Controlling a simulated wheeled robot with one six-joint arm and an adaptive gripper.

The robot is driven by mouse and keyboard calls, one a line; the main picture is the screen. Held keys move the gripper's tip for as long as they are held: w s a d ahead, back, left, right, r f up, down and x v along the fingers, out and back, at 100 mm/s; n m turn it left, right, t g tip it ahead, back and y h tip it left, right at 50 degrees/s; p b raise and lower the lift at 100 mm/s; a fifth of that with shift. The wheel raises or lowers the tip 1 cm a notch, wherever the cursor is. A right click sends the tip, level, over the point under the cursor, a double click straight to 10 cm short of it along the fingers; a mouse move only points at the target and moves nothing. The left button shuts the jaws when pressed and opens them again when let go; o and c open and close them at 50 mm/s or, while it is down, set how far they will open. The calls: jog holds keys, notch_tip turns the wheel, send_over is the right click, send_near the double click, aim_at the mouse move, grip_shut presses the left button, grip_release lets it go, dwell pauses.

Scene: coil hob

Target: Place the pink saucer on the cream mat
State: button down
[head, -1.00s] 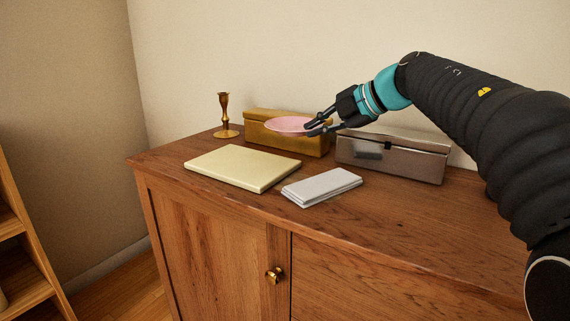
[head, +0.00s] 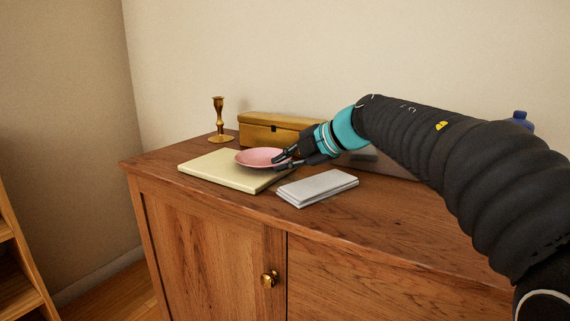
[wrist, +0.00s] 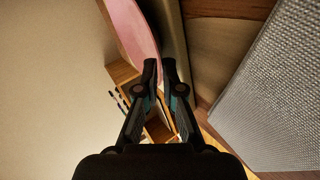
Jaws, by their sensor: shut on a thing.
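The pink saucer (head: 257,157) is held by its right rim, roughly level, over the back right part of the cream mat (head: 215,173). My gripper (head: 281,163) is shut on that rim. Whether the saucer touches the mat or hangs just above it, I cannot tell. In the wrist view the saucer (wrist: 132,30) appears edge-on at the top, running down to the fingertips of my gripper (wrist: 160,72). The mat's back right portion is partly hidden by the saucer.
A grey stacked block (head: 318,187) lies just right of the mat, below my gripper. A gold box (head: 270,130) stands behind the saucer, a brass candlestick (head: 219,120) at back left. A silver box (head: 378,163) is mostly hidden by my arm. The front right top is clear.

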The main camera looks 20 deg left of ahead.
jog(key=c, duration=1.6)
grip_release()
jog(key=p+v, duration=0.1)
jog(key=v, duration=1.1)
jog(key=shift+r, duration=0.1)
